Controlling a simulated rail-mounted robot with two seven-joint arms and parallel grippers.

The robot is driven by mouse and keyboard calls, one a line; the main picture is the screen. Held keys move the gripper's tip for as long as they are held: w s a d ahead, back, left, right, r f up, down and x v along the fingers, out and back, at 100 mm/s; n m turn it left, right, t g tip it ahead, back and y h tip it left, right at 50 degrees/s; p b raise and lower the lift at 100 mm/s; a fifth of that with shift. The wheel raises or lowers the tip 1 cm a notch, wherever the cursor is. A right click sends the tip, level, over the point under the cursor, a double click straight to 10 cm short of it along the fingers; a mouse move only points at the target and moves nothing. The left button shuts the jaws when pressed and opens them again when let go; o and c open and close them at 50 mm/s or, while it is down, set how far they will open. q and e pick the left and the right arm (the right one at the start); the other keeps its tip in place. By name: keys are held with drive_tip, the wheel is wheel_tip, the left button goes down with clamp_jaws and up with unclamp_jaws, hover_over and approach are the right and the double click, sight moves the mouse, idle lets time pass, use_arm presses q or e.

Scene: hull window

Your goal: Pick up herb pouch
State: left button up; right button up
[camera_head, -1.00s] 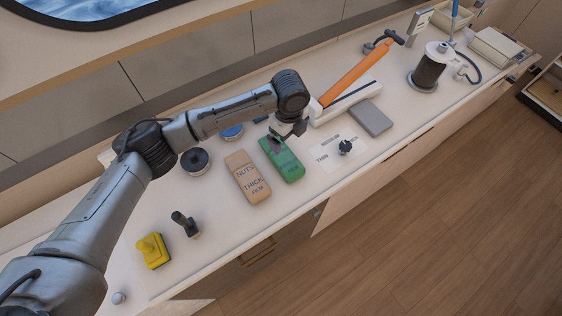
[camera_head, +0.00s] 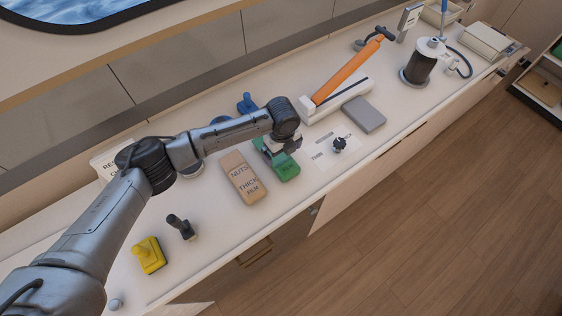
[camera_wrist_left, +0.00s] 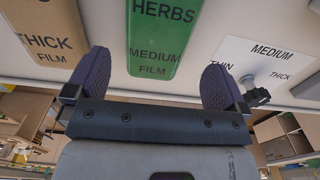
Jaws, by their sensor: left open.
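The herb pouch (camera_head: 288,169) is a green flat pack on the counter, partly hidden under my left gripper (camera_head: 282,147) in the head view. In the left wrist view the pouch (camera_wrist_left: 165,40) shows the words HERBS, MEDIUM, FILM. There my left gripper (camera_wrist_left: 156,80) is open, with one dark finger to each side of the pouch's line and nothing between them. The pouch lies just beyond the fingertips. How high the fingers are above the counter is hard to tell. My right gripper is not in view.
A tan NUTS pouch (camera_head: 243,178) lies just left of the herb pouch. A white card with a dark knob (camera_head: 339,145) is at its right. An orange-handled sealer (camera_head: 345,75) and a grey block (camera_head: 363,114) are farther right.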

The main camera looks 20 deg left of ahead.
sight(281, 159)
use_arm(q)
wheel_tip(281, 159, down, 4)
drive_tip(key=shift+s+a+f, duration=0.1)
drive_tip(key=shift+s, duration=0.05)
drive_tip(key=shift+f, duration=0.45)
drive_tip(key=c, duration=1)
drive_tip(key=shift+r, duration=0.1)
